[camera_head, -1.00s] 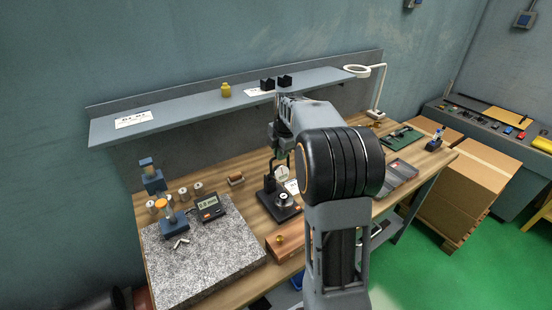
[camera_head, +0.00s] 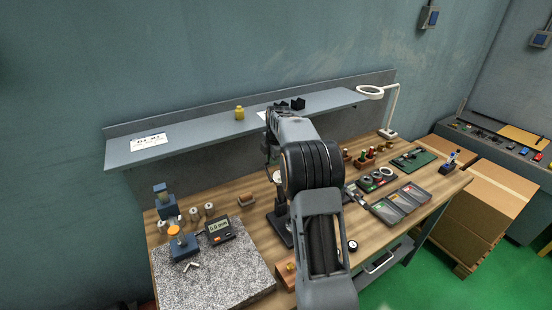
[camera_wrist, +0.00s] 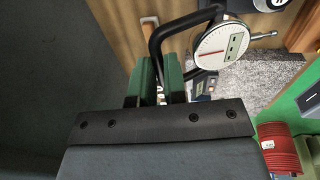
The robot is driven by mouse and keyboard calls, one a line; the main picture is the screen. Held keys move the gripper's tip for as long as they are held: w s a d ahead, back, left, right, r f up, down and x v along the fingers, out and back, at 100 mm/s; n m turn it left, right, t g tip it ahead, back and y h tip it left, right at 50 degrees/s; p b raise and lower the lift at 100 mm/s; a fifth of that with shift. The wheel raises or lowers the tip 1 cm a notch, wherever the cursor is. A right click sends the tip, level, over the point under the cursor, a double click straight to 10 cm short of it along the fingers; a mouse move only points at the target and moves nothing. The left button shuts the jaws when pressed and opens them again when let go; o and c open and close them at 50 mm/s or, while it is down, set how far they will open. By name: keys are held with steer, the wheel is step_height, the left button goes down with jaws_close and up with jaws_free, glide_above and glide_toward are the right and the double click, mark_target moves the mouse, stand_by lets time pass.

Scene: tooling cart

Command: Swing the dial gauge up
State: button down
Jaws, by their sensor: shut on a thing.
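The dial gauge (camera_wrist: 220,42) has a round white face with a small green display and shows at the top of the wrist view. A bent black bar (camera_wrist: 158,38) runs beside it. My gripper (camera_wrist: 160,78) has green jaws, shut on this bar to the left of the dial. In the head view the gauge (camera_head: 277,177) is a small pale disc, partly covered by my arm, above its black stand (camera_head: 279,228). The jaws are mostly hidden behind my arm there.
The granite plate (camera_head: 212,280) with a digital readout (camera_head: 219,230) and a blue stand (camera_head: 182,246) lies left. Open trays (camera_head: 402,202) and the magnifier lamp (camera_head: 392,112) stand right. The grey shelf (camera_head: 200,133) runs behind above the bench.

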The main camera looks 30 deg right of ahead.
steer(key=shift+w, duration=0.55)
steer(key=shift+r, duration=0.1)
steer(key=c, duration=1.2)
jaws_free()
steer(key=s+r, duration=0.1)
steer(key=r, duration=0.8)
steer(key=s+r+b, duration=0.1)
steer(key=r, duration=0.3)
steer(key=shift+s+r, duration=0.15)
steer(key=shift+s, duration=0.15)
